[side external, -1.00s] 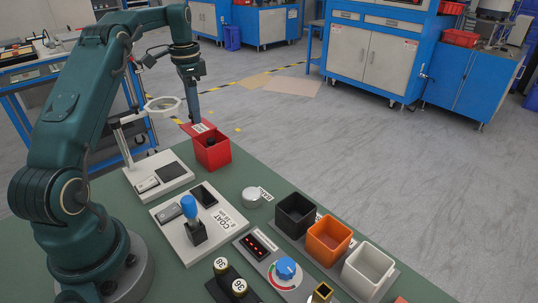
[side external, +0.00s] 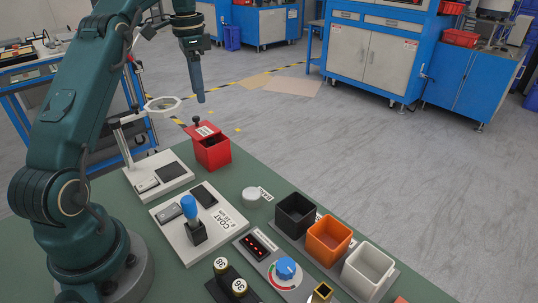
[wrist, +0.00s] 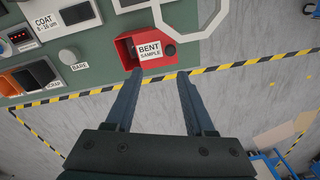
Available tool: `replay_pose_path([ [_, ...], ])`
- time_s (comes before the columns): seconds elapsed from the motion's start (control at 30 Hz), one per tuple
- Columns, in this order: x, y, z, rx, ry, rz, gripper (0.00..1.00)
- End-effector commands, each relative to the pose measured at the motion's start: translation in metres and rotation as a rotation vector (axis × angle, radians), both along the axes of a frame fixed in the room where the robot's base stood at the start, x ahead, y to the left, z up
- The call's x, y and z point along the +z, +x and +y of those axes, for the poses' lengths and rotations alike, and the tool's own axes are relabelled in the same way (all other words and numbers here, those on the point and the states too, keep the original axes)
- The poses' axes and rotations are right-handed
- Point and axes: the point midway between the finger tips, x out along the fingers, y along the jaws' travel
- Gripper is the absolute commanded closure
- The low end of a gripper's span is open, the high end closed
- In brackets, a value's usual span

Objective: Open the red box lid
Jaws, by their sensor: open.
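The red box (side external: 213,152) stands at the far end of the green table. Its red lid (side external: 192,131), with a white label and a black knob (side external: 196,120), sits shifted toward the back left, leaving part of the box top uncovered. My gripper (side external: 200,99) is above the lid, clear of the knob. Its fingers (wrist: 160,75) are apart with nothing between them.
A magnifier stand (side external: 160,175) is left of the box, its ring (side external: 163,103) raised near the lid. A coating gauge plate (side external: 220,232), a round bare sample (side external: 251,196), and black (side external: 296,216), orange (side external: 329,240) and white bins (side external: 368,270) stand nearer.

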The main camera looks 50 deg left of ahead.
Motion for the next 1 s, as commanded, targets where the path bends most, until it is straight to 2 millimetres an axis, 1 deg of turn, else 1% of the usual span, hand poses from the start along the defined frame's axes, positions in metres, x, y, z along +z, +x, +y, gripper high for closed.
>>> replay_pose_path([
  [0.03,0.009,0.003,-0.007,-0.02,0.012,-0.016,0.46],
  [0.1,0.019,0.005,-0.016,-0.041,0.023,-0.03,0.46],
  [0.47,0.065,0.004,-0.066,-0.135,0.07,-0.107,0.46],
  [0.73,0.094,-0.007,-0.107,-0.183,0.093,-0.17,0.46],
  [1.0,0.113,-0.027,-0.144,-0.214,0.104,-0.232,0.46],
])
